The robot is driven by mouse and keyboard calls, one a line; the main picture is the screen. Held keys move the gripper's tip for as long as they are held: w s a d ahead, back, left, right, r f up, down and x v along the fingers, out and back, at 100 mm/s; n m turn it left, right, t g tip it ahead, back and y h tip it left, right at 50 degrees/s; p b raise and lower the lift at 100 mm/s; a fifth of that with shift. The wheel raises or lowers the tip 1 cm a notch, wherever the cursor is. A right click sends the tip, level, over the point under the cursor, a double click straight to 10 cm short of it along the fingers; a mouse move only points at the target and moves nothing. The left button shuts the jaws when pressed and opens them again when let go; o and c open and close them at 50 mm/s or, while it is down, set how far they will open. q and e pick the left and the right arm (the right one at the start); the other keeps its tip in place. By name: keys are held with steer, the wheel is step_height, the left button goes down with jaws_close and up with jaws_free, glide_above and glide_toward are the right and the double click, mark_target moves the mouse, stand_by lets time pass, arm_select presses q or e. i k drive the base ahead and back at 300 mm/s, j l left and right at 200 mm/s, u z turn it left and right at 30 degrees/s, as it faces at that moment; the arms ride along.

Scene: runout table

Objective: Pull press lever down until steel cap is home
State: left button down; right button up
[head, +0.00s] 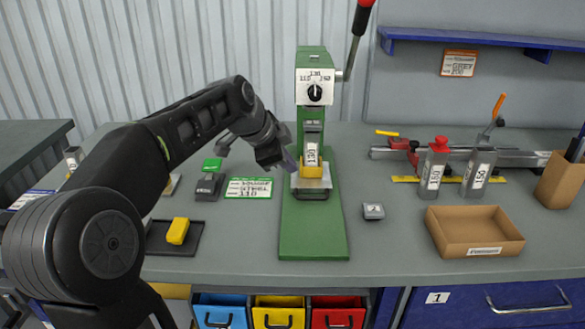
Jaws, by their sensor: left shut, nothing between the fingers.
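A green press (313,235) stands in the middle of the table, with a white dial plate (315,88) on its head. Its lever (353,50) rises at the right of the head, with a black grip and a red knob at the top edge of the picture. Below the head, a grey part labelled 130 (312,133) stands in a yellow holder (314,166) on the press bed. I cannot tell which part is the steel cap. My left gripper (288,163) is shut and empty, just left of the yellow holder; contact is unclear. My right gripper is not in view.
A green-edged card (249,188) and a dark tray (173,240) with a yellow block (178,231) lie to the left. A small grey block (374,211) and a cardboard tray (474,252) are to the right.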

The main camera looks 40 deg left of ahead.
mark_target(364, 9)
steer(key=k, duration=1)
